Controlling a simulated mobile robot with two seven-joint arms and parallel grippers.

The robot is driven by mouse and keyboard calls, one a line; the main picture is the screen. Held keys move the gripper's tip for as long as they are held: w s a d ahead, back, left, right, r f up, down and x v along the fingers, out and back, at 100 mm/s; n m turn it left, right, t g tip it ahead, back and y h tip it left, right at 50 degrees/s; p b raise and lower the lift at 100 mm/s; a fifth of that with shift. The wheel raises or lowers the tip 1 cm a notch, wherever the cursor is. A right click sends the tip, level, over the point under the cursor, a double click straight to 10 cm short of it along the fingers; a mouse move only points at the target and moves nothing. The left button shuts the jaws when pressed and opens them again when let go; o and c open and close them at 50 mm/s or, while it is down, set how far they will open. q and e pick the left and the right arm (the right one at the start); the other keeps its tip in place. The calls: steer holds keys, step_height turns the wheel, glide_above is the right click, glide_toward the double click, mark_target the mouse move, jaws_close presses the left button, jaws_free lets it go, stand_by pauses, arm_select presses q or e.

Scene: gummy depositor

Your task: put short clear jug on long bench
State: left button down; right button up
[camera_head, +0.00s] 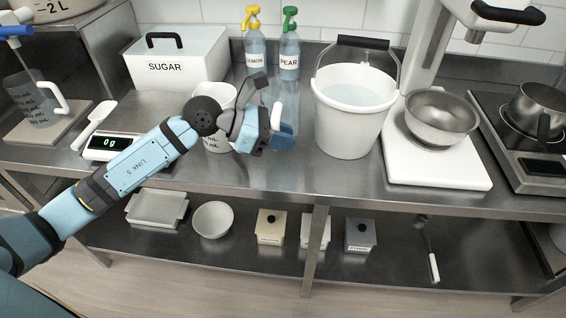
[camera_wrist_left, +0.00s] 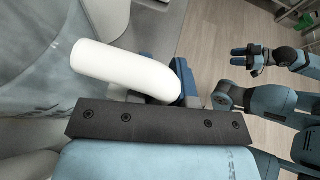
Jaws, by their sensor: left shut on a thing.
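A white bucket (camera_head: 350,125) stands close right of my left gripper. Behind are lemon (camera_head: 255,50) and pear (camera_head: 289,55) pump bottles and a sugar box (camera_head: 175,58). Another handled jug (camera_head: 32,105) is far left, near a scale (camera_head: 112,146). Bare bench lies in front.

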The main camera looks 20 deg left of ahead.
arm_select(q)
step_height(320, 180, down, 8)
steer(key=shift+f, duration=0.2)
steer(key=shift+f+b, duration=0.2)
steer(key=shift+b, duration=0.2)
steer(key=c, duration=1)
jaws_free()
steer(key=shift+r, duration=0.1)
steer(key=shift+c, duration=0.2)
arm_select(e)
steer(key=shift+w, duration=0.2)
